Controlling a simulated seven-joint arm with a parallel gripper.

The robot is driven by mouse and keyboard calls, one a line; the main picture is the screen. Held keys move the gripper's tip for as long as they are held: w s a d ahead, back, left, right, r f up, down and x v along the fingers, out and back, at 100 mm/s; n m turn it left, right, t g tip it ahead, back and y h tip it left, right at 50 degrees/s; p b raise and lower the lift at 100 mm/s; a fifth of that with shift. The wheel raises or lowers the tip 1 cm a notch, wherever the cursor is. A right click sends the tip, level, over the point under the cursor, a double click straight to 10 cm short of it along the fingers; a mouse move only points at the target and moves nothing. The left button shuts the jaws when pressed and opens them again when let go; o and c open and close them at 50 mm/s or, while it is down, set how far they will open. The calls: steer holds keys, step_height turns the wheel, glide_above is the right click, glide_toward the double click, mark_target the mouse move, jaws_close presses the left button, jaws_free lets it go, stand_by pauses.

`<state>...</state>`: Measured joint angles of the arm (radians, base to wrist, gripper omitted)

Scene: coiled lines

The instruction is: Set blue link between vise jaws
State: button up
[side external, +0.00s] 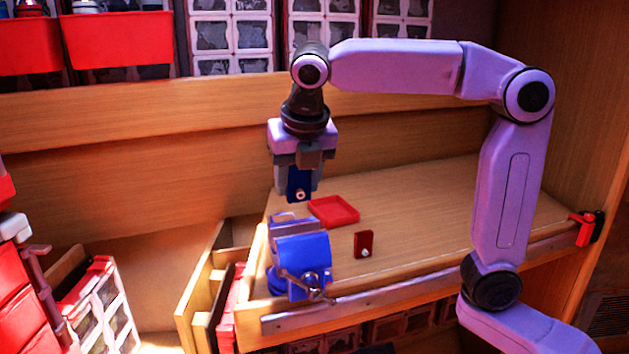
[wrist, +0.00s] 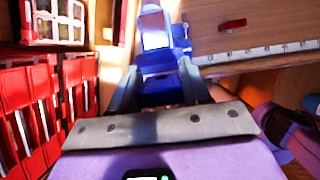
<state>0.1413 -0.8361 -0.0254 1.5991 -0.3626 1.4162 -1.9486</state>
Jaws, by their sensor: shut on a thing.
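My gripper (side external: 299,178) is shut on the blue link (side external: 299,188), a small dark-blue plate with a light round pin or hole low on its face. The link hangs upright below the fingers, in the air above the bench. The blue vise (side external: 302,255) is fixed at the bench's front left corner, below the link, with a gap between them in the side view. In the wrist view, the blue link (wrist: 160,86) shows between my two fingers, and the vise (wrist: 180,42) lies beyond it. The gap between the vise jaws is hard to make out.
A dark-red link (side external: 364,244) stands on the bench right of the vise; it also shows in the wrist view (wrist: 232,24). A shallow red tray (side external: 335,211) lies behind the vise. An open drawer (side external: 205,285) juts out left.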

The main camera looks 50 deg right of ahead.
mark_target(296, 200)
steer(key=shift+s+a+r, duration=0.3)
steer(key=shift+s+a, duration=0.05)
steer(key=shift+a, duration=0.25)
steer(key=shift+f, duration=2.2)
steer(key=shift+f, duration=0.65)
steer(key=shift+r, duration=0.25)
stand_by(4.3)
